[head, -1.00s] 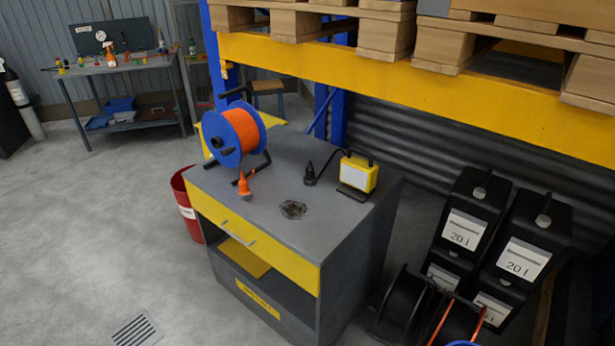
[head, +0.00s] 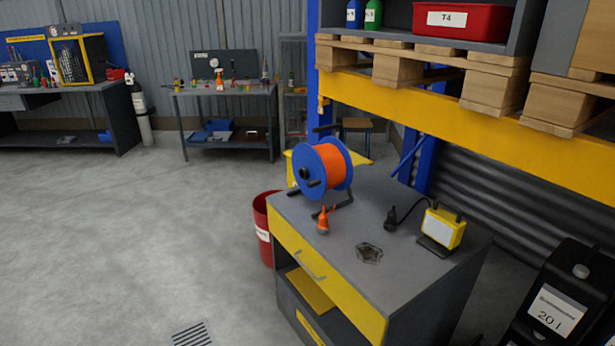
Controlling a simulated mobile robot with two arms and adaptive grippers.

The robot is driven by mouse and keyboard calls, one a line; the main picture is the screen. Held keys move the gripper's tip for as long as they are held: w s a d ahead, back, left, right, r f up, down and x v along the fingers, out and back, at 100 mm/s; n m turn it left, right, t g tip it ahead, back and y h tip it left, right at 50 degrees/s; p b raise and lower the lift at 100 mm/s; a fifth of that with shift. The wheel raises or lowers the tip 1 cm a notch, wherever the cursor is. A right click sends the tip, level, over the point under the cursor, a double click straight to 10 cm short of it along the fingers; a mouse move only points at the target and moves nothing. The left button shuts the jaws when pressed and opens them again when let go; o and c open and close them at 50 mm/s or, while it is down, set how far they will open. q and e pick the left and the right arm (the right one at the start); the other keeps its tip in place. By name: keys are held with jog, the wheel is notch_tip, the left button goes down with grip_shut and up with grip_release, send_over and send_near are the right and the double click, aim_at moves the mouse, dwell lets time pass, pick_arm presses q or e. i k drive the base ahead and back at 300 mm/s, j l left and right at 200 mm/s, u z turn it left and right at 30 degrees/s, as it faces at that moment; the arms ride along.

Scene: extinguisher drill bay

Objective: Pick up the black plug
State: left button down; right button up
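The black plug (head: 391,221) stands on the grey top of the yellow-fronted cabinet (head: 318,228), with a black cable leading from it to the yellow work lamp (head: 443,227). The lamp stands to the right of the plug on a dark base. An orange plug (head: 322,220) stands to the left, in front of the blue cable reel (head: 324,170) with orange cable. Neither of my grippers is in view.
A dark patch (head: 369,253) lies on the cabinet top in front of the black plug. A red bin (head: 265,228) stands left of the cabinet. Black canisters (head: 552,300) stand at the right. Pallets on a yellow rack beam (head: 450,120) hang over the back. The floor at left is clear.

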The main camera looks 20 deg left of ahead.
aim_at(391, 215)
jog(key=i+j+z, duration=0.1)
jog(key=j+z, duration=0.15)
jog(key=z, duration=0.25)
jog(key=i+j+z, duration=0.1)
jog(key=j+z, duration=0.15)
jog(key=z, duration=0.2)
jog(key=j+z, duration=0.25)
jog(key=z, duration=0.25)
jog(key=j+z, duration=0.3)
jog(key=z, duration=0.15)
